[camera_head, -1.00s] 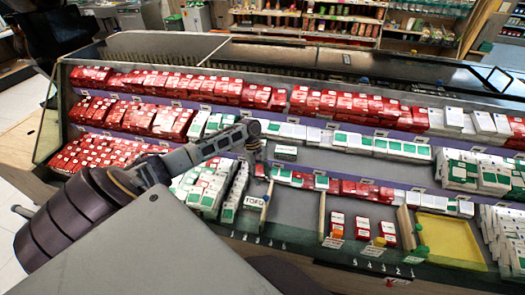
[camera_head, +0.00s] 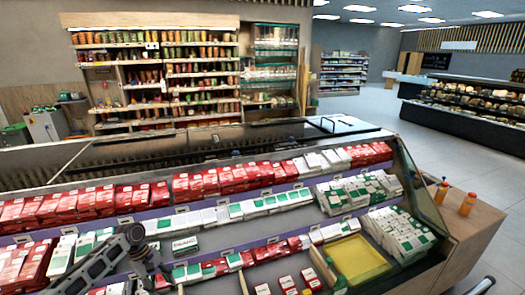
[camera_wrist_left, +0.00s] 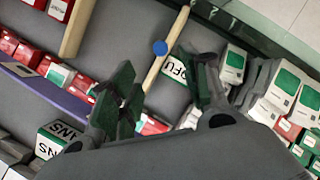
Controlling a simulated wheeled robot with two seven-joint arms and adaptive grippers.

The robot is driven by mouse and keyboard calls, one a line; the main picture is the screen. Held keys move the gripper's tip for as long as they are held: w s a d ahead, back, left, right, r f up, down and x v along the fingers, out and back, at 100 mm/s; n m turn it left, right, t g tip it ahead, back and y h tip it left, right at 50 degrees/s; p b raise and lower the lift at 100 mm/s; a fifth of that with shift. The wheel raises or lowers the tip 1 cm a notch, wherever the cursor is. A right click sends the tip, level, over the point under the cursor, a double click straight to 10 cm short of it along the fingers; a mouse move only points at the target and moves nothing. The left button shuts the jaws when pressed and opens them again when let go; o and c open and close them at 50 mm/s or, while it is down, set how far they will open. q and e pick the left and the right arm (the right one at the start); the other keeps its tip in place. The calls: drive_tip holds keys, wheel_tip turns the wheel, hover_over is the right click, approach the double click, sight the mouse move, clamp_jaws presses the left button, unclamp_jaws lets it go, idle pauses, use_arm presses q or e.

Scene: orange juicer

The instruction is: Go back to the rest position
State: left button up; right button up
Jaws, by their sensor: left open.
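My left arm comes in at the lower left of the head view, over the refrigerated display case. Its gripper (camera_head: 150,265) hangs above the lower shelf. In the left wrist view the left gripper (camera_wrist_left: 160,92) has its two dark fingers spread apart, with nothing held between them. Below it are a wooden divider (camera_wrist_left: 160,62) with a blue knob and a white carton (camera_wrist_left: 174,76) partly hidden by a finger. Another white and green carton (camera_wrist_left: 58,138) lies on the grey shelf to the left. My right gripper is in neither view.
Red and white cartons (camera_head: 215,183) fill the case's shelves in rows. A yellow tray (camera_head: 352,262) sits at the case's lower right. Orange bottles (camera_head: 468,204) stand on a wooden counter at the right. Stocked shelves (camera_head: 150,75) stand behind; open floor (camera_head: 430,145) lies to the right.

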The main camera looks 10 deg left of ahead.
use_arm(q)
drive_tip(key=s+d+f+m+y, duration=0.1)
drive_tip(key=s+d+f+m, duration=0.3)
drive_tip(key=d, duration=0.5)
drive_tip(key=s+d+f+m, duration=0.1)
drive_tip(key=s+d+m, duration=0.5)
drive_tip(key=d, duration=0.3)
drive_tip(key=shift+s+d+r+m+t+y, duration=0.8)
drive_tip(key=shift+s+r+m+t+y, duration=0.7)
drive_tip(key=shift+s+r+m+t, duration=2.35)
drive_tip(key=s+f+n+g, duration=0.1)
drive_tip(key=s+f+g, duration=0.1)
drive_tip(key=f, duration=1.3)
drive_tip(key=s+f+n+g, duration=0.1)
drive_tip(key=s+f+g, duration=0.1)
drive_tip(key=f, duration=1.3)
drive_tip(key=s+a+f, duration=0.2)
drive_tip(key=s+f, duration=0.8)
drive_tip(key=s, duration=0.1)
drive_tip(key=s+a+f+g, duration=0.1)
drive_tip(key=s+a+f, duration=0.1)
drive_tip(key=s+f, duration=0.8)
drive_tip(key=shift+s+m, duration=0.35)
drive_tip(key=shift+s, duration=0.2)
